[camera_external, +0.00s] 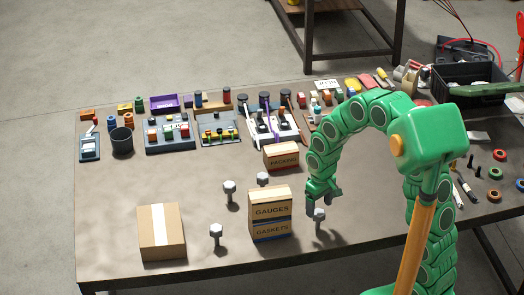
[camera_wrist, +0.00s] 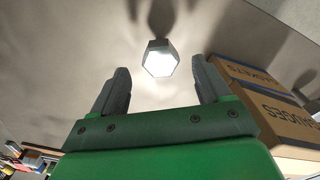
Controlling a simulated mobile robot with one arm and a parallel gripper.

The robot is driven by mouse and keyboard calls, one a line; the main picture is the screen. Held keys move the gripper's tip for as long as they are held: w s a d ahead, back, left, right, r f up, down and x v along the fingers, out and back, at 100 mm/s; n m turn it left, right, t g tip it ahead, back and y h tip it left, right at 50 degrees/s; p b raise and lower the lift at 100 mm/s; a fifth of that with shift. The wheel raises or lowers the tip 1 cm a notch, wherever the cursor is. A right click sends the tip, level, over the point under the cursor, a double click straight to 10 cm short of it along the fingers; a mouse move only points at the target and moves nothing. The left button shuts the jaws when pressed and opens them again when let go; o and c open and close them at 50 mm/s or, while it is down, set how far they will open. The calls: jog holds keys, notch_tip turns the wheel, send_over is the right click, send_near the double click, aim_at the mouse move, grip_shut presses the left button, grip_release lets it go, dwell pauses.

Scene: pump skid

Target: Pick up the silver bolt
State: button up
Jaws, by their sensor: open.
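Several silver bolts with hex heads stand upright on the table. One bolt (camera_external: 319,215) stands right below my gripper (camera_external: 322,200), to the right of the stacked boxes. In the wrist view a bright hex bolt head (camera_wrist: 160,59) shows beyond and between the two fingertips of my gripper (camera_wrist: 160,78), apart from both. The jaws are open and empty. Other bolts stand left of the boxes (camera_external: 229,190), near the front edge (camera_external: 216,233) and behind the stack (camera_external: 263,179). The pictures do not show which of these the task means.
The GAUGES box (camera_external: 270,209) sits on the GASKETS box (camera_external: 271,231), close left of my gripper. A PACKING box (camera_external: 282,157) stands behind. A cardboard box (camera_external: 161,232) is at front left. Trays and parts line the table's back.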

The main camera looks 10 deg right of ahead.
aim_at(319, 212)
jog(key=f, duration=0.5)
jog(key=shift+s+d, duration=0.1)
jog(key=shift+s, duration=0.1)
jog(key=shift+f, duration=0.45)
jog(key=c, duration=1.2)
jog(key=shift+r, duration=0.15)
jog(key=shift+r, duration=0.25)
notch_tip(319, 212, up, 2)
jog(key=shift+w+r, duration=0.1)
jog(key=shift+r, duration=0.05)
jog(key=shift+s+d+r, duration=0.9)
jog(key=shift+s+r, duration=0.75)
jog(key=shift+s, duration=0.5)
jog(key=shift+s+d+r, duration=0.9)
jog(key=shift+s+r, duration=0.8)
jog(key=shift+s, duration=0.45)
jog(key=shift+s+d+r, duration=0.9)
jog(key=shift+s+r, duration=0.75)
jog(key=shift+s, duration=0.5)
